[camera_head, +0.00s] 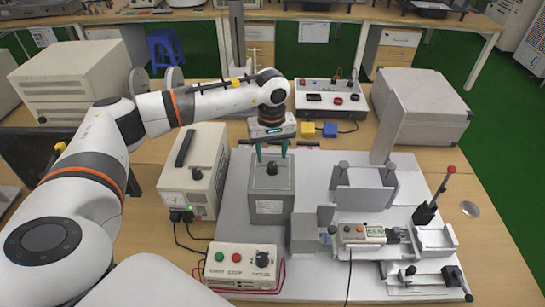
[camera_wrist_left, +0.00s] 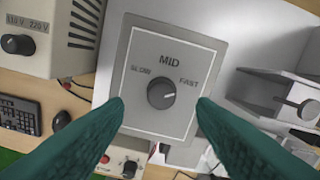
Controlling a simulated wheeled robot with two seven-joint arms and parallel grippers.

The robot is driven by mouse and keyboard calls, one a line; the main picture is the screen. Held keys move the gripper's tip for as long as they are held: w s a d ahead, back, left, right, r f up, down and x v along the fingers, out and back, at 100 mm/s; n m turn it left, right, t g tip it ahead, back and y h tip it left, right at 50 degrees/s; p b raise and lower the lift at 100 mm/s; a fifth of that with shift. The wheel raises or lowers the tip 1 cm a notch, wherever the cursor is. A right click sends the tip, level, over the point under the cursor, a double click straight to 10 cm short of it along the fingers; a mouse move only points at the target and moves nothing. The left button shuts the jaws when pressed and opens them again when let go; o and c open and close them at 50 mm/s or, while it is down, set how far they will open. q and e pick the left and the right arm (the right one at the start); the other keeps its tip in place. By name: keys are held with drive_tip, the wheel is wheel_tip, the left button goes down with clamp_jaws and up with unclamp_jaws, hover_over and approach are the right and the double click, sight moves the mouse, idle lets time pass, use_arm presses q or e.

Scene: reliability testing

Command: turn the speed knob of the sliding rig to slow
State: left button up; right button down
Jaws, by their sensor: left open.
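The speed knob (camera_wrist_left: 161,94) is a round black knob on a grey panel (camera_wrist_left: 150,127) marked SLOW, MID and FAST. Its pale pointer mark is turned toward the FAST side in the left wrist view. In the head view the knob (camera_head: 271,169) sits on top of a grey box (camera_head: 269,206) on the sliding rig's pale base plate (camera_head: 310,172). My left gripper (camera_head: 271,152) points down above the knob. Its green fingers (camera_wrist_left: 160,105) are open, one on each side of the knob, with clear gaps and nothing held. My right gripper is out of view.
A cream power unit (camera_head: 196,168) stands left of the box. A control box with buttons (camera_head: 242,266) is in front, with cables. The rig's slider parts (camera_head: 365,235) and a red-tipped lever (camera_head: 433,195) lie to the right. A grey case (camera_head: 425,100) stands behind.

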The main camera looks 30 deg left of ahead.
sight(272, 165)
use_arm(q)
drive_tip(key=shift+f+p, duration=0.35)
drive_tip(key=shift+f, duration=1.75)
drive_tip(key=shift+w, duration=0.1)
drive_tip(key=c, duration=1)
